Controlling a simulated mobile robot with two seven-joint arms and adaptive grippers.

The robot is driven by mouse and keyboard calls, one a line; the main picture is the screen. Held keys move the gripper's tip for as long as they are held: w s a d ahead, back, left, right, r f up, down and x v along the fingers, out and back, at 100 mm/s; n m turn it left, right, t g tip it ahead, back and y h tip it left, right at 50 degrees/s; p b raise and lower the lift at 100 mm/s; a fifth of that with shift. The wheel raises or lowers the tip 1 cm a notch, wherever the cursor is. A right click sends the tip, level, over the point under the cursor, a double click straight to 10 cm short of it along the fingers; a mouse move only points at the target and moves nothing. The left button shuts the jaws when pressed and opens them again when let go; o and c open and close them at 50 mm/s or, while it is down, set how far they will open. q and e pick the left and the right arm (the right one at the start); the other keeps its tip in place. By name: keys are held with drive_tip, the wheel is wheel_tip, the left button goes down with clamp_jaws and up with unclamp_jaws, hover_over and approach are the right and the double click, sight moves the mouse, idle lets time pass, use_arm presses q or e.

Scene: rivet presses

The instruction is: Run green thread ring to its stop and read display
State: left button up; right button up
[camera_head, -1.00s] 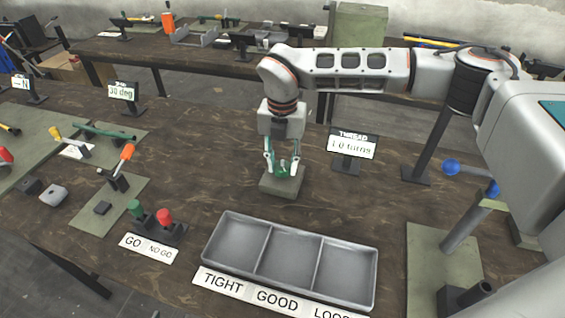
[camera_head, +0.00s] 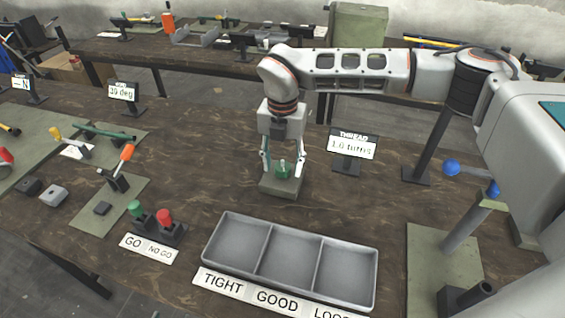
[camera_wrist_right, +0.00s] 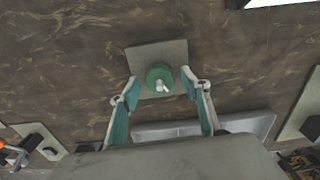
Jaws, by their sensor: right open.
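The green thread ring (camera_head: 283,171) sits on a small grey-green block (camera_head: 281,187) on the brown table. The THREAD display (camera_head: 352,146) stands to the right and reads 1.0 turns. My left gripper is not in view.
A three-compartment grey tray (camera_head: 289,262) labelled TIGHT, GOOD and LOOSE lies in front, empty. Green and red GO/NO GO gauges (camera_head: 157,221) stand to its left. A display (camera_head: 123,92) reading in degrees stands at the back left.

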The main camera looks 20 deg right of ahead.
sight(283, 166)
drive_tip(key=shift+r, duration=0.1)
wheel_tip(283, 166, up, 12)
idle(0.5)
idle(1.0)
